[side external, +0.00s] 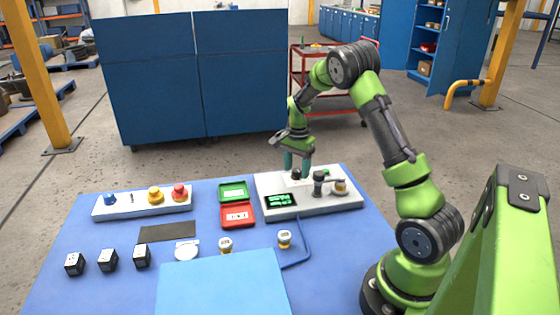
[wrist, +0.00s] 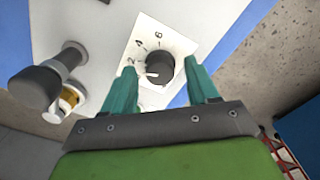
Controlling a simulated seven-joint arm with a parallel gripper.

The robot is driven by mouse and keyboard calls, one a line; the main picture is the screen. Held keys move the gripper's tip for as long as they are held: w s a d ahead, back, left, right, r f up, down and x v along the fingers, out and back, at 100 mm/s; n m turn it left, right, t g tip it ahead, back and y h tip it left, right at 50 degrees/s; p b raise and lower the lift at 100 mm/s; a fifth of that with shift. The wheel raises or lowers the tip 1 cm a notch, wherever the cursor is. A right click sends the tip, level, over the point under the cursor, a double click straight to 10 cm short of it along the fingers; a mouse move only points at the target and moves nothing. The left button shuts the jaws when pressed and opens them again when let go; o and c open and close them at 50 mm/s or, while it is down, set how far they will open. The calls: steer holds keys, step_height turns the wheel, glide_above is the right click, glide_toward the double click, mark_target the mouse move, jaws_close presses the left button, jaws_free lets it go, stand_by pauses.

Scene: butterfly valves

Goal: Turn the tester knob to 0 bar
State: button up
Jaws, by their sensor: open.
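The tester (side external: 280,204) is a pale box on the blue table, with a lit green display (side external: 281,200). Its black knob (wrist: 160,68) sits on a white dial plate marked 2, 4 and 6 in the wrist view. The knob's white pointer is on the side towards my gripper, a little past the 2; the 0 mark is not visible.
A dark cylindrical fitting (side external: 318,183) and a brass-coloured part (side external: 340,187) stand on the tester, right of the knob. Green and red trays (side external: 238,214) lie left of it. A button panel (side external: 143,202) is further left.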

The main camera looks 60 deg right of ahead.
steer(key=c, duration=1)
steer(key=shift+c, duration=0.2)
steer(key=n, duration=0.4)
steer(key=shift+n, duration=1.9)
steer(key=o, duration=1)
